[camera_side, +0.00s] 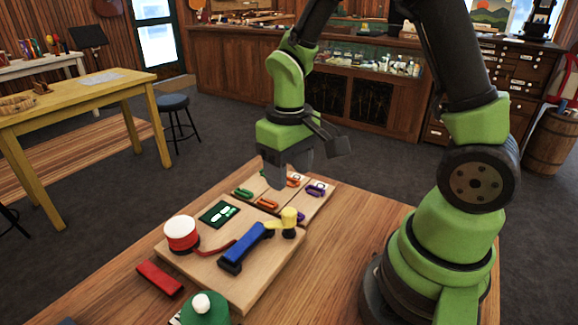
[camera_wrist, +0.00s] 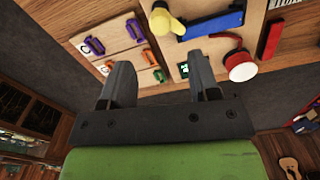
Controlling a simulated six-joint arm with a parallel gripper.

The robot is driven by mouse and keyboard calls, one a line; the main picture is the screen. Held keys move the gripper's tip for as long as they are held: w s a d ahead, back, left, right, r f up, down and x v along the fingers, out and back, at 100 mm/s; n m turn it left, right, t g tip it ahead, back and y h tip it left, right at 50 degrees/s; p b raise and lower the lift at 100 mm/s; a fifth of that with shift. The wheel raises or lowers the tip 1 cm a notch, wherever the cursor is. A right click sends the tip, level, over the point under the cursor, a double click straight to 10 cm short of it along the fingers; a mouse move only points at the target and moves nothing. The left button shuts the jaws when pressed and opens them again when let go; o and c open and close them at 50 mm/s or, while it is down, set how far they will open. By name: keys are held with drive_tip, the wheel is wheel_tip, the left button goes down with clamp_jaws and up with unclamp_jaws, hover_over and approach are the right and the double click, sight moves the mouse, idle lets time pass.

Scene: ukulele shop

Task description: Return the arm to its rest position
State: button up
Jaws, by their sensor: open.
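My gripper (camera_side: 288,180) hangs above the far part of the wooden work table (camera_side: 330,275) in the side view. In the wrist view my gripper (camera_wrist: 160,62) shows two dark fingers spread apart, with nothing between them. My green arm stands at the right of the side view, bent over toward the table. Below and behind the fingers lie light wooden panels (camera_side: 318,205) with green, orange and purple pieces. The fingers appear clear of the panels.
A wooden board (camera_side: 210,270) carries a blue piece (camera_side: 245,246), a yellow knob (camera_side: 289,218), a red-and-white cylinder (camera_side: 181,233) and a green card (camera_side: 219,213). A red block (camera_side: 159,278) and green dome (camera_side: 205,310) lie nearer. A yellow table (camera_side: 75,105) stands apart.

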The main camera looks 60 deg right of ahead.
drive_tip(key=shift+r, duration=0.15)
drive_tip(key=s+a+r+m+t+y, duration=0.1)
drive_tip(key=s+a+r+t, duration=0.1)
drive_tip(key=s+r, duration=0.3)
drive_tip(key=s+a+r+m+t+y, duration=0.1)
drive_tip(key=s+r+t, duration=0.4)
drive_tip(key=r, duration=0.5)
drive_tip(key=shift+s+a+r, duration=0.35)
drive_tip(key=shift+a, duration=0.45)
